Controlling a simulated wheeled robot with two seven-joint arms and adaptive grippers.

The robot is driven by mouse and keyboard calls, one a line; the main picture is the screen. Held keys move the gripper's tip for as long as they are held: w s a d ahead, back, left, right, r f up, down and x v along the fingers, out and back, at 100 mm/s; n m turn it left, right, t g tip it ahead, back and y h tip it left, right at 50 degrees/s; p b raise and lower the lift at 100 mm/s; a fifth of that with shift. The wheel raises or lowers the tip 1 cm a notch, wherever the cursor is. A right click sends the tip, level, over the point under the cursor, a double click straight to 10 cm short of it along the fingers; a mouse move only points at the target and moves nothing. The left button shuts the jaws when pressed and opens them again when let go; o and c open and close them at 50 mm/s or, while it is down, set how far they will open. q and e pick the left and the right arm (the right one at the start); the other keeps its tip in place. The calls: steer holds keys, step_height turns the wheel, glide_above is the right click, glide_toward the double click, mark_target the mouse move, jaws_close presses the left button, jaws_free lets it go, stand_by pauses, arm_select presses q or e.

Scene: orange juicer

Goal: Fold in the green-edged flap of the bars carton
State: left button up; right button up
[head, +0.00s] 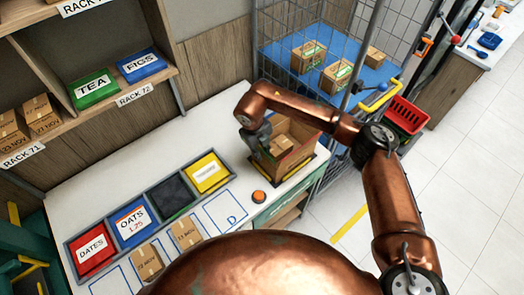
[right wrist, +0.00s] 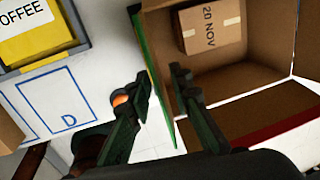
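The open brown carton (head: 296,139) stands at the right end of the white counter. In the right wrist view its green-edged flap (right wrist: 152,62) stands out on the carton's left side, seen nearly edge-on. My right gripper (right wrist: 162,88) is open, with one dark finger on each side of this flap; I cannot tell whether either touches it. In the head view the right gripper (head: 257,150) is at the carton's left side and partly hides the flap. A small box marked 20 NOV (right wrist: 211,22) lies inside the carton. My left gripper is not in view.
A red-edged flap (right wrist: 272,138) extends from the carton's near side. An orange button (head: 259,196) and a yellow coffee bin (head: 207,173) are to the left. Behind stands a wire cage (head: 283,40) with boxes. A red basket (head: 405,115) is at right.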

steer(key=shift+c, duration=0.5)
jaws_close()
steer(key=shift+w+d+f+g+y+b, duration=0.1)
steer(key=shift+w+d+g+y+b, duration=0.15)
steer(key=shift+g+y+b, duration=0.35)
steer(key=shift+w+d+f+g+y+b, duration=0.1)
steer(key=shift+d+g+y+b, duration=0.25)
steer(key=shift+y+b, duration=0.45)
steer(key=shift+w+d+g+y+b, duration=0.15)
steer(key=shift+g+y+b, duration=0.4)
steer(key=shift+y+b, duration=0.1)
steer(key=shift+w+d+g+y+b, duration=0.15)
steer(key=shift+g+y+b, duration=0.35)
steer(key=shift+y, duration=0.15)
steer(key=shift+r, duration=0.1)
steer(key=shift+o, duration=0.5)
jaws_free()
